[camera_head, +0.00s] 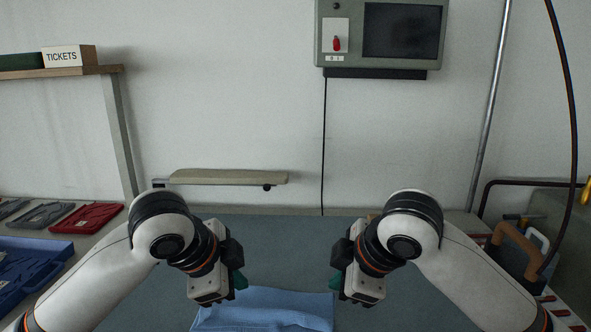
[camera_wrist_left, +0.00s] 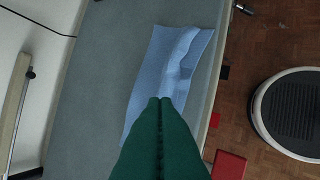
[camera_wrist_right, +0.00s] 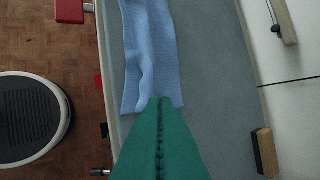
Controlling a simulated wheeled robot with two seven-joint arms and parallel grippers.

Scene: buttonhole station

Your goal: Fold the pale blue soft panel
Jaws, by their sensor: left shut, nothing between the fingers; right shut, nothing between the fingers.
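The pale blue soft panel (camera_head: 266,309) lies on the grey-green table top in front of me, between my two grippers. In the left wrist view the panel (camera_wrist_left: 172,72) is a long strip with a raised, wrinkled ridge along it. In the right wrist view the panel (camera_wrist_right: 151,56) shows a similar raised ridge. My left gripper (camera_head: 240,284) is shut and empty, above the panel's left part. My right gripper (camera_head: 336,282) is shut and empty, above the panel's right end. The green fingers hide part of the panel in both wrist views. The panel's near edge is cut off in the head view.
A padded board (camera_head: 228,177) is mounted at the back wall. A brown-handled tool (camera_head: 517,249) stands at the right. The table behind the panel is clear.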

